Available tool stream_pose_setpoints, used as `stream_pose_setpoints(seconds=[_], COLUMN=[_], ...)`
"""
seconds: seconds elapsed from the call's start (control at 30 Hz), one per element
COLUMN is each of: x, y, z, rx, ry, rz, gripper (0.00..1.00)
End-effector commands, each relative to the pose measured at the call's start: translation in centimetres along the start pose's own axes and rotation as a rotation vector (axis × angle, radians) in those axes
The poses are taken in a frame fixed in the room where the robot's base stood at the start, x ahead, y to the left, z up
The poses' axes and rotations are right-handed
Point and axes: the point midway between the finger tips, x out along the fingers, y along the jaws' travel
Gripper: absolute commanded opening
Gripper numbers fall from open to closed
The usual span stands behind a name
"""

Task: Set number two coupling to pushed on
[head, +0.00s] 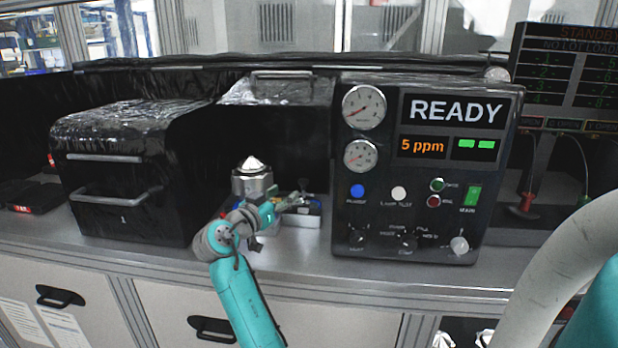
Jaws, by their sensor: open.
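No coupling marked as number two can be made out. At the right, a thin hose ends in a red fitting (526,203) near the bench, and a green fitting (584,201) stands further right. Whether either is pushed on cannot be told, and their labels are too small to read. My gripper (298,204) is open, left of the black control panel (400,275) and far from both fittings. It is small in view, beside a silver machined housing (252,183) with a cone-shaped top. What lies between its fingers cannot be made out.
The panel carries gauges, knobs and a READY display (456,111). A dark status screen (562,70) reads STANDBY at the right. A black lidded box (125,190) stands at the left. The grey bench edge (150,253) runs along the front. A thick pale hose (560,265) crosses the lower right.

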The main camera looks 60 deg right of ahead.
Motion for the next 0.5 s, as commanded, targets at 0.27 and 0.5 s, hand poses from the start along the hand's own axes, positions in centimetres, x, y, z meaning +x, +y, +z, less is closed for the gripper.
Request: stream_pose_setpoints(seconds=[0.27,0.5], x=[3.9,8.0], y=[0.1,0.1], z=[0.0,0.1], rx=[-0.001,-0.002], ry=[-0.001,0.000], rz=[0.002,0.001], gripper=[0.55,0.55])
